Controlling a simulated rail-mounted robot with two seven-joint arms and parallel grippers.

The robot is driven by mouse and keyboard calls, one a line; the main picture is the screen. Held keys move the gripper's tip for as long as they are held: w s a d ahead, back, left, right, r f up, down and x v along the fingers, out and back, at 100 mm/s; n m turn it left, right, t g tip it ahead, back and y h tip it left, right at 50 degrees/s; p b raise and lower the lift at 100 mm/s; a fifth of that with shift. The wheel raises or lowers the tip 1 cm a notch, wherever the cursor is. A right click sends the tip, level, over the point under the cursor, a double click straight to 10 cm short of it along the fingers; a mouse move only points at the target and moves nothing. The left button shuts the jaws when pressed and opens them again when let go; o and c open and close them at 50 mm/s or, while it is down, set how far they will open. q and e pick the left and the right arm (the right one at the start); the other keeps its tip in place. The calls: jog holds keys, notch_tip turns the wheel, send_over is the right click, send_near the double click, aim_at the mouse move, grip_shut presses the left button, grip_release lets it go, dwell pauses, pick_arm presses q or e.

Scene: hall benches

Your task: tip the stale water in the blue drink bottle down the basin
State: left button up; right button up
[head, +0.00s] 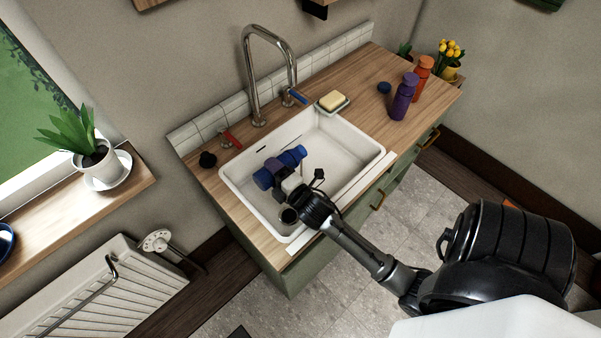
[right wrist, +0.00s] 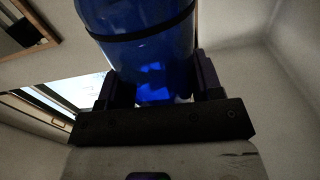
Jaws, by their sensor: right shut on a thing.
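The blue drink bottle (head: 263,180) is over the white basin (head: 352,146), tipped well over, nearly on its side in the head view. My right gripper (head: 279,170) is shut around its middle. The bottle (right wrist: 145,50) also fills the top middle of the right wrist view, between the two dark fingers of the gripper (right wrist: 162,88). A dark band runs around it. I cannot tell whether water is running out of it. The tap (head: 262,75) stands behind the basin. My left gripper is not in view.
A purple bottle (head: 403,97), an orange bottle (head: 422,78) and a small dark blue cap (head: 384,87) stand on the wooden counter right of the basin. A soap dish with yellow soap (head: 332,101) sits at the back rim. Red (head: 231,139) and blue (head: 295,97) tap levers flank the spout.

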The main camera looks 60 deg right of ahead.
jog(key=shift+d+f+m, duration=0.1)
jog(key=shift+f+m, duration=0.2)
jog(key=shift+m, duration=0.1)
